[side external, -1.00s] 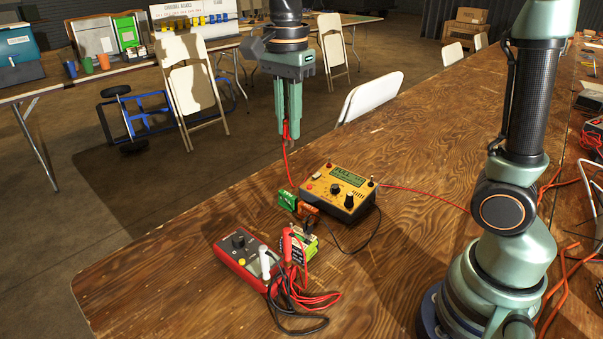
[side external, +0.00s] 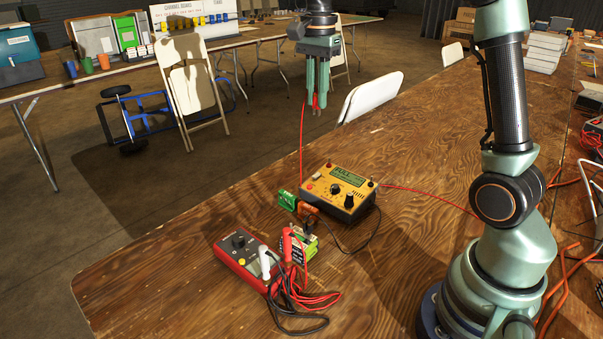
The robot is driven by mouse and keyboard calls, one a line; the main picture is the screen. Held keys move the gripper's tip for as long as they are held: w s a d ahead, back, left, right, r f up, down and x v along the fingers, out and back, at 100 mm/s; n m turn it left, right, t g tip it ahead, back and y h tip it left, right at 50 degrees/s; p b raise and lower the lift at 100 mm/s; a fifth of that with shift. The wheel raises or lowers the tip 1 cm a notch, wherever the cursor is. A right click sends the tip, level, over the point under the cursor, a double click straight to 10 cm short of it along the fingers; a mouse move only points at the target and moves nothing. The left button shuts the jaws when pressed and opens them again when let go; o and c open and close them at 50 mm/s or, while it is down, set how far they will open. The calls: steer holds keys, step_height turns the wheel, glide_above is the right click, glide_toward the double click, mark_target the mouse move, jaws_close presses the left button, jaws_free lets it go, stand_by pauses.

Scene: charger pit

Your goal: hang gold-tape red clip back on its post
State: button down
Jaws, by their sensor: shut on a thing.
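My gripper (side external: 317,108) is high above the far side of the wooden table, shut on a small red clip (side external: 316,101) between its fingers. Gold tape on the clip cannot be made out. A red wire (side external: 302,140) runs from the clip down to the left side of the yellow charger (side external: 342,187). The charger has a display, a knob and small terminals along its back edge. I cannot tell which post belongs to the clip. The clip is well clear of the charger, up and behind it.
A red meter (side external: 240,257), with red and black leads (side external: 296,296) and a green-white pack (side external: 303,246), lies in front. Another red wire (side external: 425,195) crosses the table to the right.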

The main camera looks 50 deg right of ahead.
steer(key=w+d, duration=0.4)
steer(key=d, duration=0.8)
step_height(320, 180, down, 12)
steer(key=shift+a+r, duration=0.25)
steer(key=shift+w+f, duration=0.1)
steer(key=shift+f, duration=3.45)
steer(key=shift+f, duration=0.2)
steer(key=c, duration=0.7)
jaws_free()
steer(key=shift+c, duration=0.2)
